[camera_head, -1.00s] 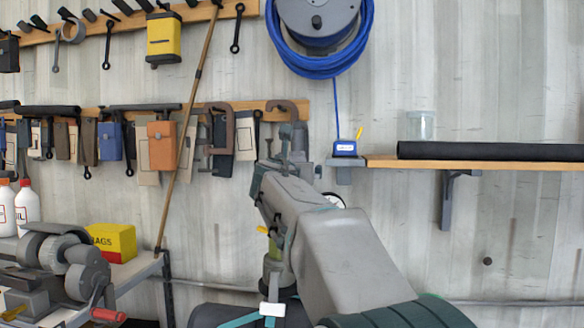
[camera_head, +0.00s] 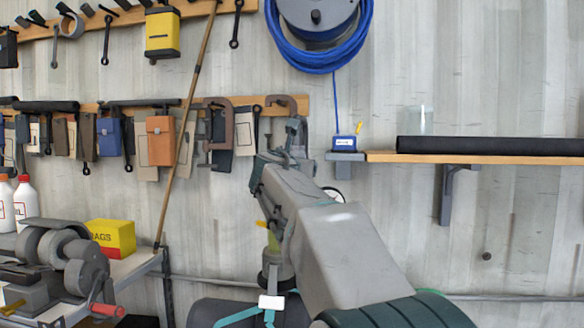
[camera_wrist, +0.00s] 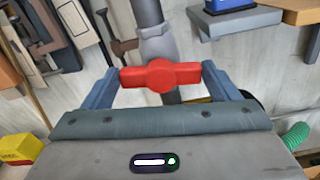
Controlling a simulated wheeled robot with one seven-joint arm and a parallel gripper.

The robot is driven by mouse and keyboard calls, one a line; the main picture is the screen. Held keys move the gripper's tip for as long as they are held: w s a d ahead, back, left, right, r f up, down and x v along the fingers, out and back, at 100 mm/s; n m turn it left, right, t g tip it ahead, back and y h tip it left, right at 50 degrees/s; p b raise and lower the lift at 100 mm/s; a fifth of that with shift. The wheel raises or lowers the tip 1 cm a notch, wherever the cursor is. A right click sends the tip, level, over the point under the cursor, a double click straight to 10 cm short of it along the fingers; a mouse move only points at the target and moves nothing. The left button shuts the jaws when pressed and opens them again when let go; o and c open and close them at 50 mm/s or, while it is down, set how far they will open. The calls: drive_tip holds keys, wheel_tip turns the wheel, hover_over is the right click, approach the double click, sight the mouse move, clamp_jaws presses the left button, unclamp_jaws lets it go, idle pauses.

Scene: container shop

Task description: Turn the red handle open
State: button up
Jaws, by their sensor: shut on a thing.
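The red handle (camera_wrist: 160,76) shows in the wrist view, on a grey vertical pipe (camera_wrist: 157,35). It lies level across the picture, crosswise to the pipe. My gripper (camera_wrist: 160,78) is shut on it, with one finger at each end of the handle. In the head view my gripper (camera_head: 282,150) is up against the wall fitting, and my arm hides the handle there. A gauge with a white dial (camera_head: 335,196) peeks out just right of my arm.
A wooden shelf (camera_head: 480,156) with a black roll (camera_head: 490,147) juts out at right. A blue box (camera_head: 345,143) sits on a small ledge. Clamps (camera_head: 219,135) and tools hang at left. A bench (camera_head: 130,268) with a yellow box (camera_head: 112,236) stands lower left.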

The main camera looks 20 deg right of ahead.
drive_tip(key=shift+s+d+f+m+b, duration=0.1)
drive_tip(key=shift+m+b, duration=1.2)
drive_tip(key=shift+m, duration=1.4)
drive_tip(key=shift+d+f+m+b, duration=0.1)
drive_tip(key=shift+m+b, duration=1.25)
drive_tip(key=shift+m, duration=1.35)
drive_tip(key=shift+s+f+m+b, duration=0.1)
drive_tip(key=shift+m+b, duration=1.2)
drive_tip(key=shift+m, duration=1.4)
drive_tip(key=o, duration=0.9)
drive_tip(key=b+v, duration=0.3)
drive_tip(key=v, duration=0.4)
drive_tip(key=shift+a, duration=0.15)
drive_tip(key=shift+s, duration=0.15)
